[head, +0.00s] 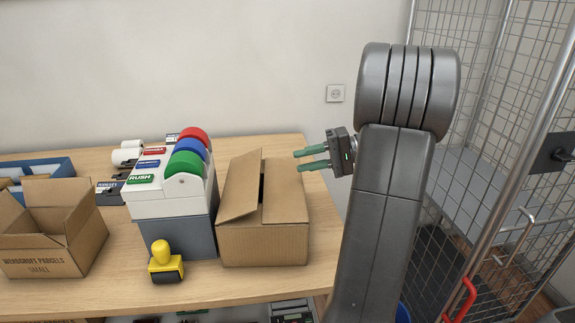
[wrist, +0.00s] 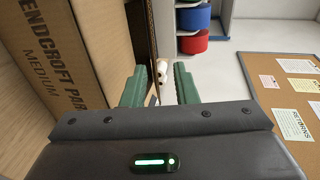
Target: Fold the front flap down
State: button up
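The open-topped brown cardboard box (head: 262,246) stands on the counter, right of the tape dispenser. Its left flap (head: 241,189) is raised at a slant, and the right flap (head: 285,190) lies nearly flat. A dark gap shows between them. I cannot tell which one is the front flap. My gripper (head: 297,161) is above and to the right of the box, its green fingers pointing left, apart and with nothing held. In the wrist view my gripper (wrist: 160,84) is open, and the box's printed side (wrist: 70,45) is close on the left.
A dispenser (head: 180,212) with red, blue and green rolls stands left of the box. A yellow-handled stamp (head: 165,260) is in front of it. A small open box (head: 52,240) is at far left. A wire cage (head: 500,130) stands on the right. The wrist view shows a cork board (wrist: 280,95).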

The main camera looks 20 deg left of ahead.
jog(key=v, duration=0.7)
jog(key=shift+d, duration=0.25)
jog(key=shift+w, duration=0.1)
